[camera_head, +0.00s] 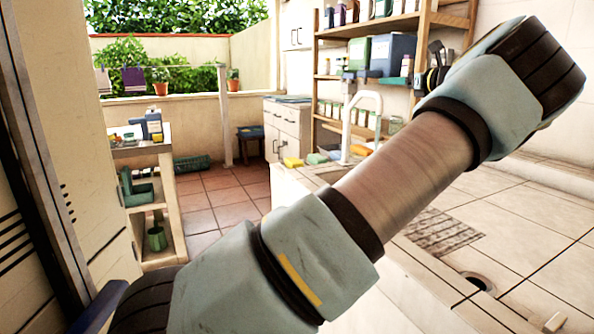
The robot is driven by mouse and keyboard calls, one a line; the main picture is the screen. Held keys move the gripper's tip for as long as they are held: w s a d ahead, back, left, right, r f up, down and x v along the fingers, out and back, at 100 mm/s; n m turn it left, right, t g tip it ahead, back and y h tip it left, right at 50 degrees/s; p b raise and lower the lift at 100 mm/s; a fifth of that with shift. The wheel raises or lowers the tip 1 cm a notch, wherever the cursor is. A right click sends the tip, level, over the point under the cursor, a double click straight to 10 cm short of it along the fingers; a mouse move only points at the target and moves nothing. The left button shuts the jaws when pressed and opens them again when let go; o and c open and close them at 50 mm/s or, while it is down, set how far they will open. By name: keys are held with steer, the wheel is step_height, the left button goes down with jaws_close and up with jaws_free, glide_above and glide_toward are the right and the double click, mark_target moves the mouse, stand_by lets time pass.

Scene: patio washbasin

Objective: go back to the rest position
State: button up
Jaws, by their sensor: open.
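My arm crosses the view from the lower left to the upper right, close to the camera. My gripper is not in view, so I cannot see its fingers or anything near them. The arm hides part of the washbasin counter and the floor behind it.
The tiled washbasin counter (520,222) fills the right, with a drain hole (478,281) and a white tap (362,112). Sponges (292,162) lie beside the tap. A loaded shelf rack (368,32) stands behind. A small shelf table (150,152) stands left. Floor (222,192) between is clear.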

steer(key=w+a+f+n+g+p, duration=0.1)
steer(key=a+f+n+g, duration=0.25)
steer(key=a, duration=0.45)
steer(key=w+a+f+n+g+p, duration=0.1)
steer(key=a+f+n+g, duration=0.1)
steer(key=a+f, duration=0.45)
steer(key=s+a+f+n+g+h+p, duration=0.1)
steer(key=s+a+f+n+g, duration=0.2)
steer(key=a, duration=0.5)
steer(key=s+a+f+n+g+h+p, duration=0.1)
steer(key=s+a+f+n+g+p, duration=0.1)
steer(key=s+a+f+n, duration=0.4)
steer(key=s+a+n+g+h+p, duration=0.1)
steer(key=s+n, duration=0.6)
steer(key=s, duration=0.7)
steer(key=s+a+f+n+g+h+p, duration=0.1)
steer(key=s+a+n+g+h+p, duration=0.1)
steer(key=s+n, duration=0.5)
steer(key=s+a+h+p, duration=0.1)
steer(key=s+a+h, duration=0.1)
steer(key=s, duration=0.4)
steer(key=shift+s+a+h, duration=0.35)
steer(key=shift+h, duration=0.35)
